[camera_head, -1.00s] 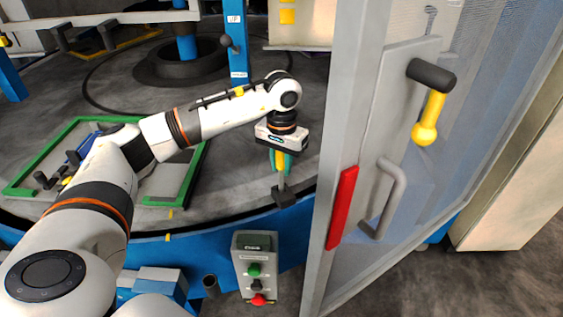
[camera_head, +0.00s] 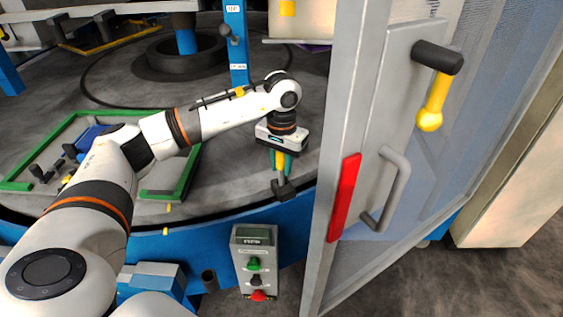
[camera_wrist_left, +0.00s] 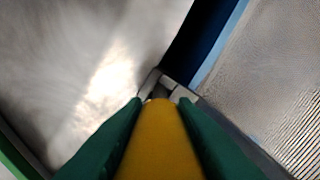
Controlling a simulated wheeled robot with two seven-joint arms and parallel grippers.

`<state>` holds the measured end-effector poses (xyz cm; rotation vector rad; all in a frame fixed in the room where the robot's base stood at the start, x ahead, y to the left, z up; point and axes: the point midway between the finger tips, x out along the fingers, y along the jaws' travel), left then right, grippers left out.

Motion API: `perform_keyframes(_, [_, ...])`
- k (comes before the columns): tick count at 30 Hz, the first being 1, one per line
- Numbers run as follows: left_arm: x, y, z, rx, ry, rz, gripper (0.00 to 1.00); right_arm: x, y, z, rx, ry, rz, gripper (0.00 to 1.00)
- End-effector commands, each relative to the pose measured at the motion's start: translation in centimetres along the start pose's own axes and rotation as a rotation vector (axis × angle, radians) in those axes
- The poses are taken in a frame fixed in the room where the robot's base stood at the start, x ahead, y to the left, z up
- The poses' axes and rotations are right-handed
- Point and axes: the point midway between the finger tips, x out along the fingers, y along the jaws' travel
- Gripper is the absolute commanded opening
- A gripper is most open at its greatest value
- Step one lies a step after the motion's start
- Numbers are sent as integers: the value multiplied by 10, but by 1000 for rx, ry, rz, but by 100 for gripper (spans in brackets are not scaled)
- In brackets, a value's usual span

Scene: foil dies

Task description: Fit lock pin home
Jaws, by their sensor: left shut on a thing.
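My left gripper (camera_head: 281,158) points down near the front edge of the round table. Its green fingers are shut on a yellow lock pin (camera_head: 281,171), which stands roughly upright. The pin's lower end meets a small dark block (camera_head: 285,190) at the table's edge; how deep it sits in the block cannot be told. In the left wrist view the yellow pin (camera_wrist_left: 160,145) lies between the two green fingers, and a grey metal bracket (camera_wrist_left: 150,82) shows just past its tip. My right gripper is not in view.
A mesh door with a grey frame, red strip (camera_head: 344,197) and metal handle (camera_head: 390,185) stands close to the right. A grey button box (camera_head: 254,262) is in front of the table. A green frame (camera_head: 185,175) lies on the table at left.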

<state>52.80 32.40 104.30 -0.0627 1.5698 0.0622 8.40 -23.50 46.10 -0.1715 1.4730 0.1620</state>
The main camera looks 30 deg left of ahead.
Motion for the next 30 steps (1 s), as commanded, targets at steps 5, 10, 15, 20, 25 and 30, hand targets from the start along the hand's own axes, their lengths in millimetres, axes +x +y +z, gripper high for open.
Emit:
perform_keyframes(5, [6,0,0,0,0,0,0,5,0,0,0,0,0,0])
perform_keyframes(10, [10,0,0,0,0,0,0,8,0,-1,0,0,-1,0])
perform_keyframes(15, [14,0,0,0,0,0,0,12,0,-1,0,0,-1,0])
perform_keyframes(20, [18,0,0,0,0,0,0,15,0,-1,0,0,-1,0])
perform_keyframes(25, [22,0,0,0,0,0,0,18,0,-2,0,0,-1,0])
perform_keyframes(30, [27,0,0,0,0,0,0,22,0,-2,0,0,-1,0])
